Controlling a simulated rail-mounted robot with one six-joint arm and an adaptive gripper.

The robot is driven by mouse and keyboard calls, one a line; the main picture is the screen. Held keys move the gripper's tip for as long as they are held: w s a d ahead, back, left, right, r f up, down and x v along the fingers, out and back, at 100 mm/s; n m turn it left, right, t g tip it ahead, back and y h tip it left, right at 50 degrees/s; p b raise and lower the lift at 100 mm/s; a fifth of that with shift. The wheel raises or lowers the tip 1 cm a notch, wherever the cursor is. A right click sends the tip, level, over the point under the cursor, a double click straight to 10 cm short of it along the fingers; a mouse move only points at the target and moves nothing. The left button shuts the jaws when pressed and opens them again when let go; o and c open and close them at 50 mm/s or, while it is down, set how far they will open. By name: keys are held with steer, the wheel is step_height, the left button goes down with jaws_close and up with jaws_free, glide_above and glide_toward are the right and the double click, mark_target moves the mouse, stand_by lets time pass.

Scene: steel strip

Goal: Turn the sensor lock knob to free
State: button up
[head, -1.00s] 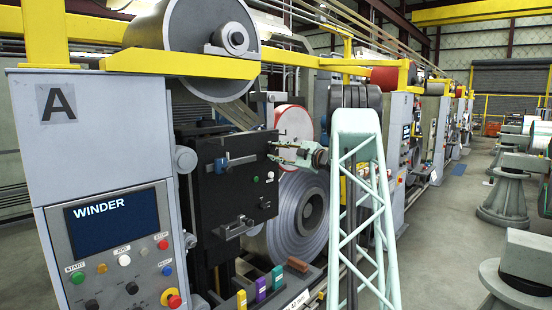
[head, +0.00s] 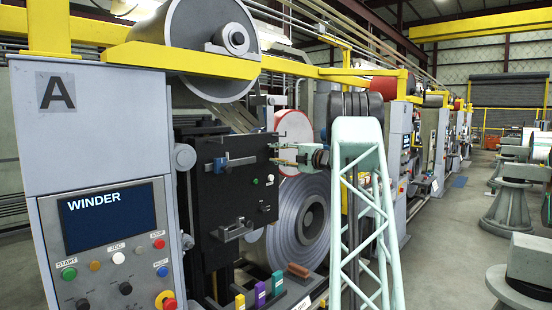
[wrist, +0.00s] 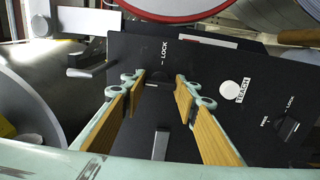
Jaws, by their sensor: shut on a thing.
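A black panel (head: 225,200) on the winder faces my gripper (head: 274,153), which is at the panel's upper right edge in the head view. In the wrist view, my gripper (wrist: 160,84) has its two tan-padded fingers on either side of a small dark knob (wrist: 158,81). It is shut on this knob. The word LOCK stands beside the knob; its other markings are hidden or too dark to read. A second dark knob (wrist: 290,128), marked LOCK and FREE, sits farther right, apart from the fingers.
A round white button (wrist: 230,88) labelled TEACH lies just right of the right finger. A grey bar (wrist: 160,144) stands out below the knob. A lever-like part (wrist: 88,66) is at upper left. A large steel coil (head: 300,220) is behind the panel.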

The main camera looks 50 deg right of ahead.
stand_by(0.5)
steer(key=o, duration=0.8)
steer(key=shift+o, duration=0.2)
steer(key=shift+s, duration=0.15)
steer(key=s+a, duration=0.1)
steer(key=s, duration=1)
steer(key=shift+s+a, duration=0.2)
steer(key=shift+s, duration=0.15)
